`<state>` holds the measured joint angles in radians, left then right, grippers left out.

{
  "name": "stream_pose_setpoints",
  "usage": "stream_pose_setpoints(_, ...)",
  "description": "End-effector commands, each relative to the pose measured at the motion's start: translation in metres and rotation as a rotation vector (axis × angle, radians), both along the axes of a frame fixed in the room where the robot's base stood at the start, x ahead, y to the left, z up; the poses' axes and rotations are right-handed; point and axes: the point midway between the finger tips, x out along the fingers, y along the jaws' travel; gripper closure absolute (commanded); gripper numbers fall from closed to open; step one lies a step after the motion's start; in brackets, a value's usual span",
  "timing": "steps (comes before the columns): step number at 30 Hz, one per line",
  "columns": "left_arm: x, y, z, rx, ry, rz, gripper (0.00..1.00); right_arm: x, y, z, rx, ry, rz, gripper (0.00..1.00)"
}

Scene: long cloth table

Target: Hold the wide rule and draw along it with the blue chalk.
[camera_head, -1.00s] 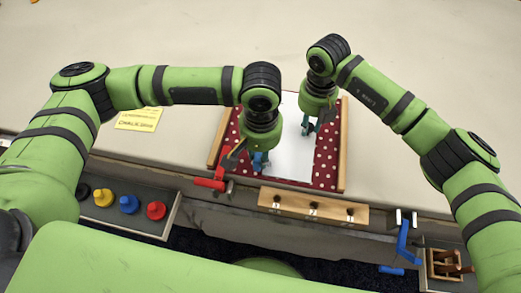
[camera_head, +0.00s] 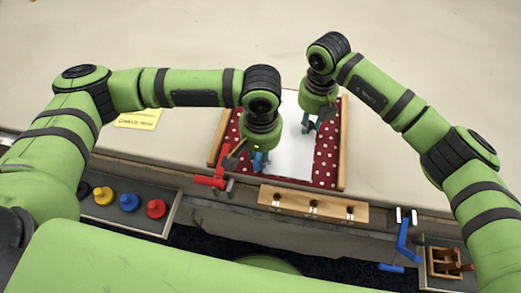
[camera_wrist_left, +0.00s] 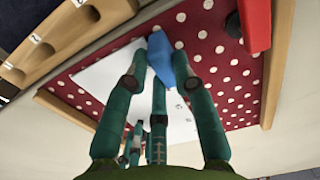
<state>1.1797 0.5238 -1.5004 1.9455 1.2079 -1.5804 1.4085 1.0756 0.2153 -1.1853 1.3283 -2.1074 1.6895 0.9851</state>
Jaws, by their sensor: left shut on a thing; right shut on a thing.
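My left gripper (camera_head: 258,160) is low over the left part of a white sheet, near its front. In the left wrist view its teal fingers (camera_wrist_left: 165,85) are closed around a blue piece, which I take as the blue chalk (camera_wrist_left: 163,52). The arm above mostly hides the blue chalk (camera_head: 258,161) in the head view. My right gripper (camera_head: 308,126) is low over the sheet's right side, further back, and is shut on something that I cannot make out. I cannot clearly see the wide rule. The white sheet (camera_head: 289,154) lies on a red dotted cloth (camera_head: 325,165).
Wooden strips (camera_head: 343,145) edge the cloth. A red clamp (camera_head: 212,181) is at the front left, close to my left gripper. A wooden rack (camera_head: 310,204) is in front. A tray with coloured knobs (camera_head: 129,202) is left; a blue clamp (camera_head: 402,243) and wooden box (camera_head: 444,263) are right.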

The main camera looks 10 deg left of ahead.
Motion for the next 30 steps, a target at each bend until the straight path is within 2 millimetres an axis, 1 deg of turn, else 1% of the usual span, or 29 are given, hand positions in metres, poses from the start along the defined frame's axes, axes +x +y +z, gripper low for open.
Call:
stream_pose_setpoints(5,0.002,0.000,0.000,0.000,-0.001,0.001,1.00,-0.001,0.000,-0.001,-0.001,0.002,0.000,1.00)
stream_pose_setpoints(15,0.018,0.000,0.002,-0.001,-0.001,0.002,1.00,-0.001,0.000,-0.001,-0.001,0.002,0.001,1.00)
stream_pose_setpoints(23,0.023,0.000,0.001,0.000,0.000,0.001,1.00,-0.001,0.000,-0.001,-0.001,0.002,0.000,1.00)
stream_pose_setpoints(30,0.033,-0.001,0.001,-0.001,-0.001,0.001,1.00,-0.001,0.000,-0.001,-0.001,0.002,0.000,1.00)
